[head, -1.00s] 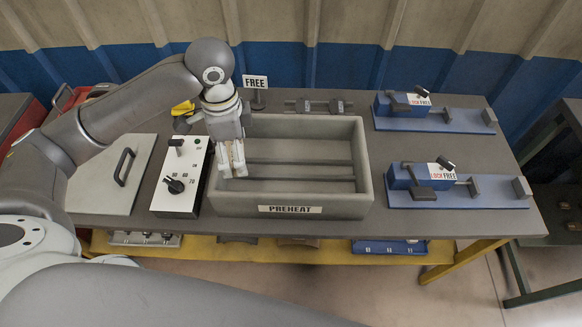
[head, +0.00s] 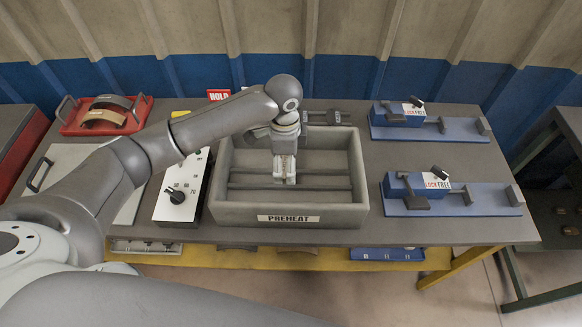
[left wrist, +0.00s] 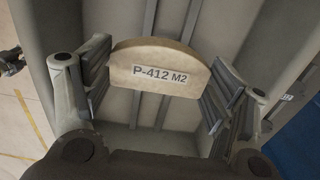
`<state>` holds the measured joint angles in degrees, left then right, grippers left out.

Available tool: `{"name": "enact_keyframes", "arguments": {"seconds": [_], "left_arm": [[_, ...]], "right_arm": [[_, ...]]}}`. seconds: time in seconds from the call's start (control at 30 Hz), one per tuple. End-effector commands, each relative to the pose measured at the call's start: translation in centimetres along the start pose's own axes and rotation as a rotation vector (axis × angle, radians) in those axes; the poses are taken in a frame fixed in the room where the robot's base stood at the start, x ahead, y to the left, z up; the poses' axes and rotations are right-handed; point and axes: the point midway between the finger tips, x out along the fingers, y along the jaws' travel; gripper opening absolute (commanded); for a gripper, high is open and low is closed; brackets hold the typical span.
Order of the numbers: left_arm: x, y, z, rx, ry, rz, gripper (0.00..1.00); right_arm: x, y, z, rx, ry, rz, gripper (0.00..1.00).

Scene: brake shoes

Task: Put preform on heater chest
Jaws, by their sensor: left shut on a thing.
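In the left wrist view the preform (left wrist: 160,62) is a tan, curved-topped block marked P-412 M2, between the two fingers of my gripper (left wrist: 155,85). Whether the preform touches the floor I cannot tell. In the head view the fingers mostly hide the preform. My right gripper is out of view.
A control box with a dial (head: 178,196) stands left of the chest. Two blue fixtures (head: 430,122) (head: 450,196) are at the right. A red tray (head: 68,125) with curved shoes is at the back left. A red HOLD sign (head: 219,95) stands behind my arm.

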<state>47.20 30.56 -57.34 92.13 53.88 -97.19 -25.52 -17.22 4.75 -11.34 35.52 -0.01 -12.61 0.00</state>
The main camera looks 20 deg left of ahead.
Motion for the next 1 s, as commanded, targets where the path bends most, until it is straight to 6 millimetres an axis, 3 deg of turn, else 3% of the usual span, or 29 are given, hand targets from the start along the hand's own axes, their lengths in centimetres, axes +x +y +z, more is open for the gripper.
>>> {"name": "enact_keyframes", "arguments": {"seconds": [0.33, 0.53, 0.9, 0.93, 1.0], "left_arm": [[1.9, -0.6, -1.6, -0.001, 0.001, 0.001, 0.50], [4.8, -0.6, -1.4, -0.001, -0.001, 0.002, 0.50], [5.3, -0.6, -1.5, -0.001, 0.001, 0.000, 0.50], [5.3, -0.6, -1.5, -0.001, 0.001, 0.000, 0.81], [5.3, -0.6, -1.5, -0.001, 0.001, 0.000, 0.90]], "right_arm": [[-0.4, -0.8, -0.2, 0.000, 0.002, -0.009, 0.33], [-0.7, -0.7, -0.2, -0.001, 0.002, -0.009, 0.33], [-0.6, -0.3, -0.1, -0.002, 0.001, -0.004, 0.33], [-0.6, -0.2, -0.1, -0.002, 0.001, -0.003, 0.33], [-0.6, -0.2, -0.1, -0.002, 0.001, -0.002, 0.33]]}}
